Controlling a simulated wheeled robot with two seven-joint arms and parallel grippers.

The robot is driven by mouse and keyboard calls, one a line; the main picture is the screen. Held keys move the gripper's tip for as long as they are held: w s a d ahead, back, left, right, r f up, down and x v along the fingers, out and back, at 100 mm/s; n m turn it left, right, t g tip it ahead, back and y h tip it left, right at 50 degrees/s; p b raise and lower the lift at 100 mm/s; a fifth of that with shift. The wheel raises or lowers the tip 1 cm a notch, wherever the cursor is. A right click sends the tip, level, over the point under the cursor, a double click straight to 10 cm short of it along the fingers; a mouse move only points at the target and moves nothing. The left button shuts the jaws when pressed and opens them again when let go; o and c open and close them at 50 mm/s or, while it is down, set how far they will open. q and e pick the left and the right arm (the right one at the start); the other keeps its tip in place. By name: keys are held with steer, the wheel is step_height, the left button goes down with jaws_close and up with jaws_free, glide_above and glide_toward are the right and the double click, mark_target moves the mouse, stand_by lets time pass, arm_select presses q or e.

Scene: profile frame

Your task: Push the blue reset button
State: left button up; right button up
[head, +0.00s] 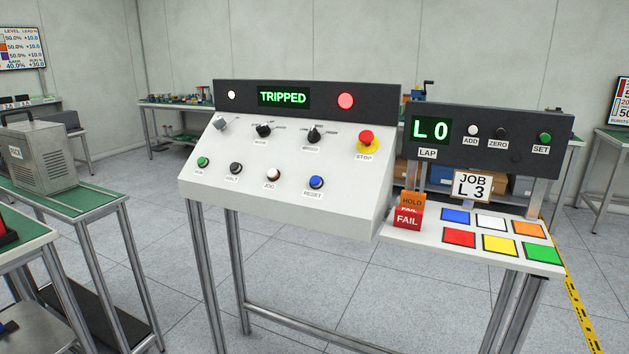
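The blue reset button (316,182) is on the sloping white face of the control console (290,215), at the lower right of its front row, above a RESET label. Nothing covers it. The console's display (283,98) reads TRIPPED in green, and a red lamp (345,101) is beside it. Neither of my grippers shows in the head view.
A red STOP button (366,138) on a yellow base is up and right of the reset button. White JOG (273,174), black HALT (235,168) and green RUN (203,162) buttons are to its left. A side shelf (420,239) with coloured pads adjoins the console.

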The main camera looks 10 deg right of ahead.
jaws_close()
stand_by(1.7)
